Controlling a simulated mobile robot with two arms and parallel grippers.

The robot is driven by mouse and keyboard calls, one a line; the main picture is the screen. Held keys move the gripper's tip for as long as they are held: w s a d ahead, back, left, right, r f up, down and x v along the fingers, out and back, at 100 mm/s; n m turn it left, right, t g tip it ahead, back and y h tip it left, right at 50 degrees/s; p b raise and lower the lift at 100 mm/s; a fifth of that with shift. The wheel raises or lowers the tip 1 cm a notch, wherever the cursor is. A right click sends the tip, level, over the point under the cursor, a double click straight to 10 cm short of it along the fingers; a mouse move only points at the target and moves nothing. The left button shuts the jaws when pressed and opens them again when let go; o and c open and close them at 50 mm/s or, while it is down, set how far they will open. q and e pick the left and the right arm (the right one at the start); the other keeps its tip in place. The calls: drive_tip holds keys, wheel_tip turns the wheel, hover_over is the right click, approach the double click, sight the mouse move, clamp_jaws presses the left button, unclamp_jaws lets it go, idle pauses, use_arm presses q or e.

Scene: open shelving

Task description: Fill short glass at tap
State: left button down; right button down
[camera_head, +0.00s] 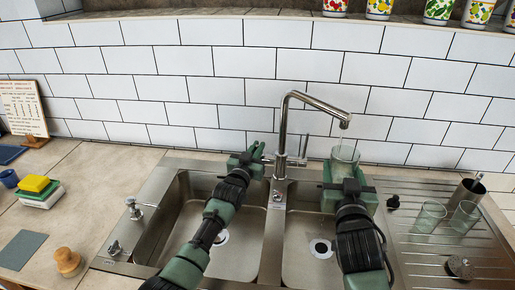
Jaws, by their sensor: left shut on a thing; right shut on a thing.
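The chrome tap (284,135) rises from the back of the sink between the two basins. Its spout curves right and points down. A short clear glass (344,160) is upright just below the spout's end; I cannot tell whether water is in it. My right gripper (346,178) is shut on this glass and hides its lower part.
The steel sink has a left basin (175,215) and a right basin (305,225), both without dishes. Two clear glasses (430,215) and a metal cup (466,193) stand on the right drainboard (420,255). A sponge stack (38,192) and a wooden-knobbed brush (67,262) are on the left counter.

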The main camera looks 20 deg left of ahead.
use_arm(q)
drive_tip(key=shift+s+d+f+m+t, duration=0.15)
drive_tip(key=shift+s+f+t, duration=0.15)
drive_tip(key=shift+t, duration=0.35)
drive_tip(key=shift+s+f+m+t, duration=0.15)
drive_tip(key=shift+s+t, duration=0.25)
drive_tip(key=shift+t, duration=0.25)
drive_tip(key=c, duration=1.5)
unclamp_jaws()
drive_tip(key=shift+s, duration=0.1)
drive_tip(key=v, duration=1.1)
drive_tip(key=shift+s+f, duration=0.1)
drive_tip(key=shift+s, duration=0.25)
